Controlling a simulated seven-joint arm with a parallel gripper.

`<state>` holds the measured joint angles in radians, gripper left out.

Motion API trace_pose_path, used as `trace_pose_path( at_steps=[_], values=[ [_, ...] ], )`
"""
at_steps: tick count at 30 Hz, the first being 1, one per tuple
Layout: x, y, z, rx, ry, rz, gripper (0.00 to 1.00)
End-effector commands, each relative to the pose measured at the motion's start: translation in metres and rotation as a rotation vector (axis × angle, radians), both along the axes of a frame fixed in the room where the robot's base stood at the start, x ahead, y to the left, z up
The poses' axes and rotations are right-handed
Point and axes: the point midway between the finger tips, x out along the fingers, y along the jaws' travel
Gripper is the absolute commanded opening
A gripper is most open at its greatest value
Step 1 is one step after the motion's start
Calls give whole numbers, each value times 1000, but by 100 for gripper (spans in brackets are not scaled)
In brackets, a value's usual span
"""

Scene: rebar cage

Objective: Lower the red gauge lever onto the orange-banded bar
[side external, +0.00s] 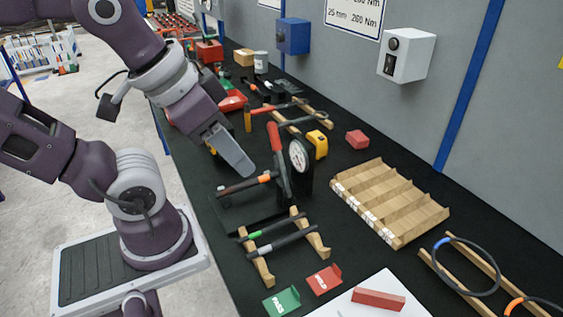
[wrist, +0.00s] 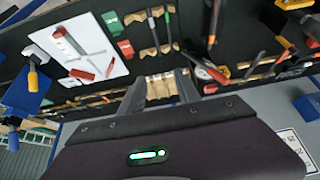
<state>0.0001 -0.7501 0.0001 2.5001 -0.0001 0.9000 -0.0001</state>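The red gauge lever (side external: 275,143) stands raised, nearly upright, beside the round white gauge dial (side external: 299,156). The orange-banded bar (side external: 243,185) lies across the black fixture at the lever's foot; its orange band is close to the lever. My gripper (side external: 246,168) hangs to the left of the lever, pointing down and right, seemingly apart from it. In the wrist view my gripper (wrist: 162,86) shows two fingers spread apart with nothing between them. The lever and the bar are hard to tell apart in the wrist view.
A wooden rack (side external: 324,248) with two bars stands in front of the fixture. Green (side external: 282,301) and red (side external: 324,280) trays lie nearer. A yellow tape measure (side external: 319,143) sits just behind the gauge. A slotted wooden tray (side external: 390,200) is to the right.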

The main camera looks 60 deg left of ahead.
Motion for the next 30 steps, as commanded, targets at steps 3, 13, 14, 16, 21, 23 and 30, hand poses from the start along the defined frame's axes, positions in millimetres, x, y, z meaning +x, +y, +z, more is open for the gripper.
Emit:
trace_pose_path(
  at_steps=[3,13,14,16,21,23,30],
  values=[
    [0,0,0,0,0,0,39],
    [75,28,35,200,178,174,0],
    [86,30,38,227,187,202,0],
    [108,34,43,276,197,257,0],
    [128,40,41,316,197,316,0],
    [130,44,34,317,197,316,0],
    [141,64,-12,316,200,316,0]
  ],
)
